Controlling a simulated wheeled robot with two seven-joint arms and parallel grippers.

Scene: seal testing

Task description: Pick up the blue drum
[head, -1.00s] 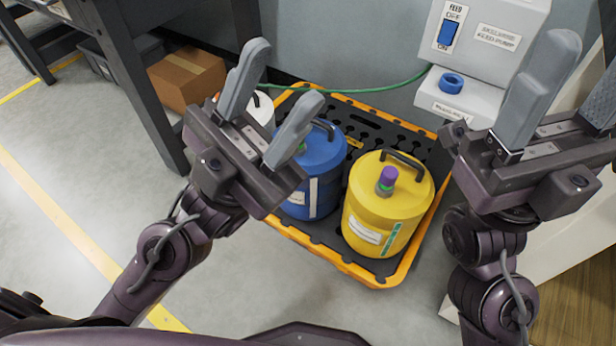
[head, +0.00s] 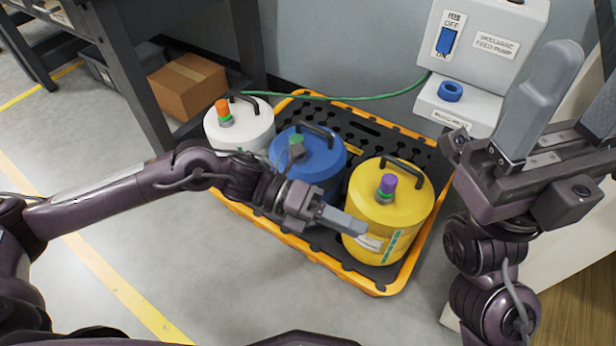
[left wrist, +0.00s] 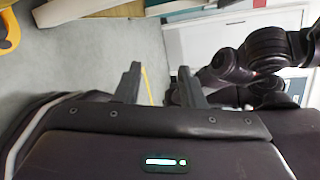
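The blue drum (head: 318,166) stands upright in the middle of the spill tray (head: 372,283). My right gripper (head: 582,92) is open and empty at the right, away from the drums.
A white drum (head: 240,129) with an orange cap stands left of the blue one. A yellow drum (head: 400,207) with a purple cap stands at its right. A feed pump (head: 492,45) with a green hose is behind. A cardboard box (head: 187,86) lies at the back left.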

